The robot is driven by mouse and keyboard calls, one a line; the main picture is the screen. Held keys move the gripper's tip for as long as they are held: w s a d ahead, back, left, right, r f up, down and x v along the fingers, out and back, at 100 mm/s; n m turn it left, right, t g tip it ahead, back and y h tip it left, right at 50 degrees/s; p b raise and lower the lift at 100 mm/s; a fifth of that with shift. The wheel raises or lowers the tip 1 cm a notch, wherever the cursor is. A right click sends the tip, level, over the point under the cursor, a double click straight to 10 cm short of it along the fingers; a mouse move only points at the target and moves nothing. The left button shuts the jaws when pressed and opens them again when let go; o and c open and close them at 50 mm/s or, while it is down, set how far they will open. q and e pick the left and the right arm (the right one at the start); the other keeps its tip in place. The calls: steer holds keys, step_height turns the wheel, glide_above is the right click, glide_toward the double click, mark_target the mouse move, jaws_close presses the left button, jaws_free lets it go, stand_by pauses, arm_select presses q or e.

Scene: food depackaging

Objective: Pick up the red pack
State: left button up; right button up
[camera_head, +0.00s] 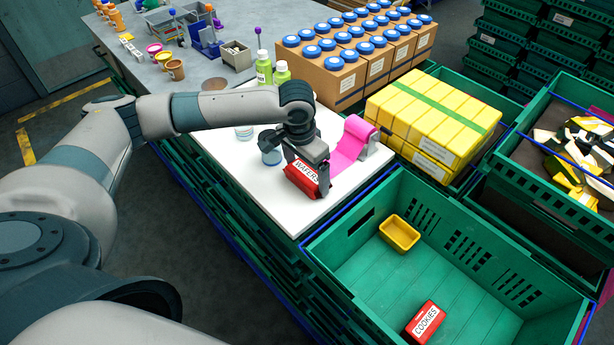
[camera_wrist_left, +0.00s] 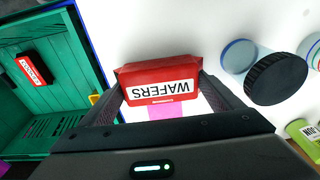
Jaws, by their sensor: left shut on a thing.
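A red pack labelled WAFERS (camera_head: 303,179) is between the fingers of my left gripper (camera_head: 308,180), over the front part of the white table top. In the left wrist view the red wafers pack (camera_wrist_left: 160,82) spans the gap between both fingertips (camera_wrist_left: 160,98), and the gripper is shut on it. I cannot tell whether the pack touches the table. Another red pack, labelled COOKIES (camera_head: 425,322), lies in the green crate (camera_head: 340,232) at the front right. My right gripper is not in view.
A pink sheet on a roll (camera_head: 354,143) stands just right of the gripper. A yellow tub (camera_head: 399,233) sits in the green crate. Yellow packs (camera_head: 432,118), blue-capped bottles in boxes (camera_head: 340,78) and green bottles (camera_head: 264,68) stand behind.

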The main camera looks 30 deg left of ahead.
mark_target(309, 171)
arm_select(q)
steer(key=shift+r, duration=0.15)
steer(key=shift+r+b, duration=0.4)
steer(key=shift+r, duration=0.2)
step_height(309, 171, up, 2)
steer(key=shift+w+r+b, duration=0.1)
steer(key=shift+r+b, duration=0.15)
steer(key=shift+b, duration=0.25)
steer(key=w+d+r+b, duration=0.3)
steer(key=d+r, duration=0.4)
steer(key=d, duration=0.4)
steer(key=shift+w, duration=0.25)
